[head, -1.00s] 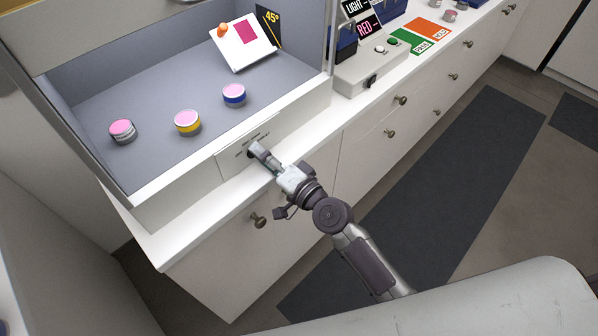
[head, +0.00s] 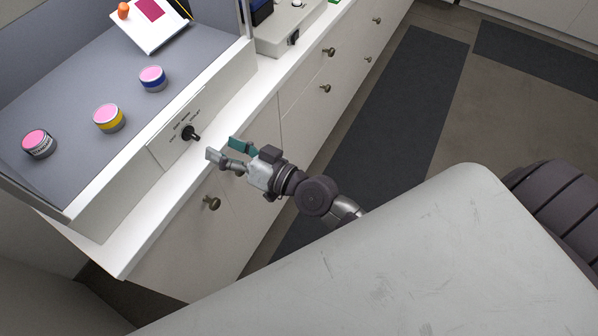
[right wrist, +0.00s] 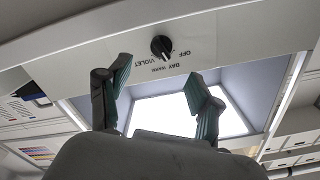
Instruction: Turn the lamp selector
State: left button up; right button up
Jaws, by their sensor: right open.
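The lamp selector is a small black knob (head: 190,132) on the pale front panel (head: 168,150) of the grey booth. A bright white lit panel (right wrist: 180,113) shows inside the booth in the right wrist view. My right gripper (head: 223,149) is open and empty, in front of the knob and apart from it. Its two fingers also show in the right wrist view (right wrist: 158,72). My left gripper is out of view.
Pink-topped jars with black-and-white (head: 39,143), yellow (head: 109,118) and blue (head: 152,78) bands stand on the booth floor. A tilted white board (head: 150,28) is behind them. A control box (head: 285,32) stands to the right. Drawer knobs (head: 212,203) stick out below the counter.

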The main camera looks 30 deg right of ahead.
jog(key=b+v, duration=0.2)
jog(key=v, duration=0.5)
jog(key=s+d+f+g+h+p, duration=0.1)
jog(key=d+f+g+h+p, duration=0.1)
jog(key=f, duration=1.2)
jog(key=s+d+f+g+h+p, duration=0.1)
jog(key=d+f, duration=0.5)
jog(key=f, duration=0.8)
jog(key=shift+s+g+h+p, duration=0.45)
jog(key=shift+g+h, duration=0.55)
jog(key=shift+h, duration=0.6)
jog(key=s+d+f+g+h, duration=0.1)
jog(key=s+d+f+g, duration=0.1)
jog(key=s+f, duration=0.55)
jog(key=s+d+f+g+h, duration=0.1)
jog(key=s+d+f+g, duration=0.1)
jog(key=s+f, duration=0.5)
jog(key=s+f+n+g, duration=0.1)
jog(key=s+f, duration=0.3)
jog(key=s, duration=0.4)
jog(key=s+d+f+g+h, duration=0.1)
jog(key=s+f+g, duration=0.3)
jog(key=s, duration=0.4)
jog(key=shift+s+f+n+h, duration=0.15)
jog(key=shift+f+n+h, duration=0.2)
jog(key=shift+f, duration=0.3)
